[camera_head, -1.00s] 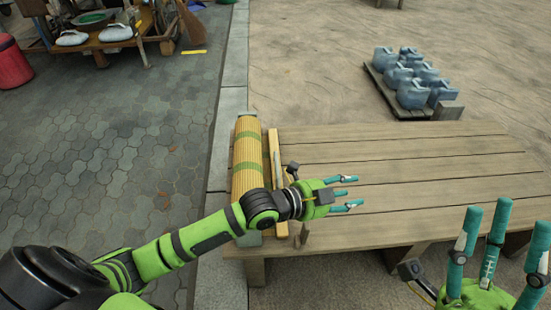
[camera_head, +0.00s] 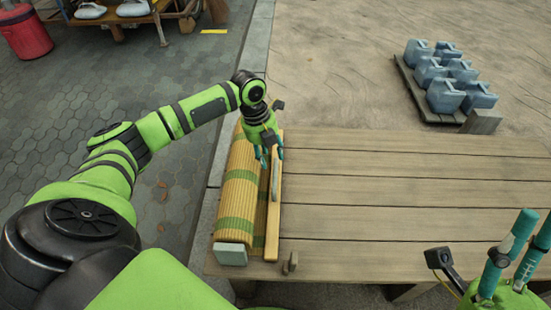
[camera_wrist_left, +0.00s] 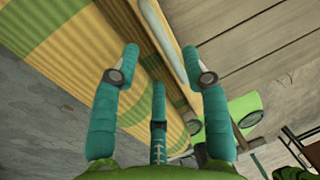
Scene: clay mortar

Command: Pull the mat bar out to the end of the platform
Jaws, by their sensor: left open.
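The rolled mat (camera_head: 238,190), straw-yellow with green bands, lies along the left end of the wooden platform (camera_head: 400,185). The light wooden mat bar (camera_head: 272,232) runs along the mat's right side, with a raised, narrow handle-like piece (camera_head: 276,172) on it. My left gripper (camera_head: 269,150) is open above the far part of the bar, fingers pointing down. In the left wrist view the bar (camera_wrist_left: 172,45) passes between the spread fingers of the left gripper (camera_wrist_left: 160,62); contact cannot be told. My right gripper (camera_head: 515,255) is at the lower right, fingers spread and empty, partly cut off.
The platform's planks to the right of the bar are clear. A small wooden peg (camera_head: 290,262) stands at the near edge by the bar. Blue-grey jugs (camera_head: 445,80) sit on a pallet beyond the platform. Stone paving (camera_head: 165,190) lies to the left.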

